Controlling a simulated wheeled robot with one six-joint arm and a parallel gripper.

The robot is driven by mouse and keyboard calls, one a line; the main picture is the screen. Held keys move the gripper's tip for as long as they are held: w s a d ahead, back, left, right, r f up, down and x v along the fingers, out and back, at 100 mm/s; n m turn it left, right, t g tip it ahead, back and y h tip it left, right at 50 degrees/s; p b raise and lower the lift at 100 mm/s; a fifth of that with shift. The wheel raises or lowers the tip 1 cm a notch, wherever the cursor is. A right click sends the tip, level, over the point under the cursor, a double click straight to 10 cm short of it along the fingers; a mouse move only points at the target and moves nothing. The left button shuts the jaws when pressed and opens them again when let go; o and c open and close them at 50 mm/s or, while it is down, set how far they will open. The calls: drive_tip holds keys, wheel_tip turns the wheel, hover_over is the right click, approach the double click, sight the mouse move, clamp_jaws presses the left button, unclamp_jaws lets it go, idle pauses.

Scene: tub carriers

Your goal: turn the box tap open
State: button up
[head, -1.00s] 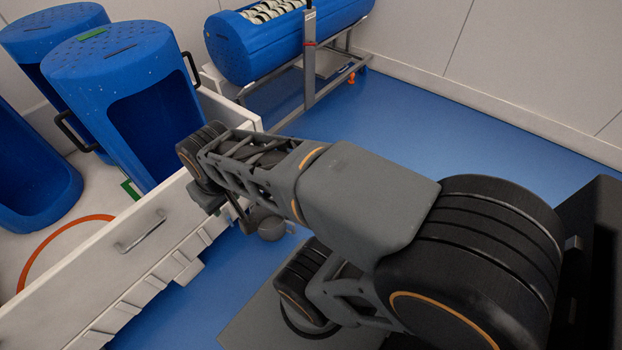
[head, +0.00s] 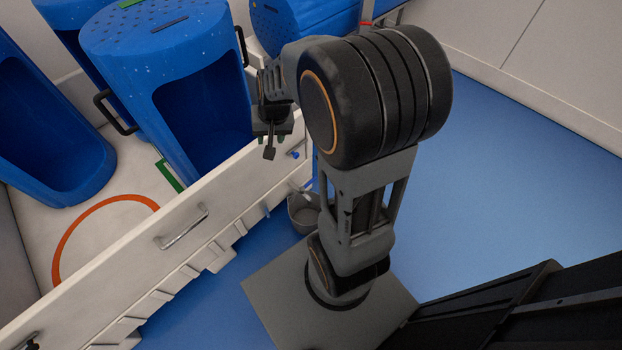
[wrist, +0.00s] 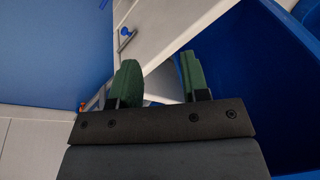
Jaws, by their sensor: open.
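A small blue tap (head: 294,154) is on the outer side of the white box (head: 240,185), near its right end, in the head view. In the wrist view a small blue part that looks like the tap (wrist: 125,31) shows at the top, beside a metal bar. My gripper (head: 272,140) is above the box wall, left of the tap, in the head view. In the wrist view my gripper (wrist: 160,70) has its two green fingers apart, with nothing held between them. The tap is beyond the fingertips, apart from them. I cannot tell which way the tap is turned.
Blue tubs (head: 175,85) stand in the white box, close to my gripper. A metal handle (head: 182,228) sticks out of the box's side. A grey bucket (head: 303,214) is on the floor below the tap. The blue floor (head: 500,170) at the right is clear.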

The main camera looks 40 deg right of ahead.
drive_tip(key=w+d+f+m, duration=0.4)
drive_tip(key=d+f, duration=0.3)
drive_tip(key=f, duration=0.3)
drive_tip(key=m+b, duration=0.3)
drive_tip(key=m, duration=0.4)
hover_over(313, 180)
drive_tip(key=s, duration=0.3)
drive_tip(key=s+d+f+x, duration=0.1)
drive_tip(key=s+x, duration=0.1)
drive_tip(key=x, duration=0.9)
drive_tip(key=s+d+x, duration=0.1)
drive_tip(key=s+x, duration=0.2)
drive_tip(key=x, duration=0.8)
drive_tip(key=shift+h, duration=0.3)
drive_tip(key=b+x, duration=0.3)
drive_tip(key=x, duration=0.8)
drive_tip(key=shift+w+d+f, duration=0.1)
drive_tip(key=shift+d+f, duration=0.05)
drive_tip(key=shift+d, duration=0.05)
drive_tip(key=shift+x, duration=0.95)
drive_tip(key=shift+c, duration=0.4)
clamp_jaws()
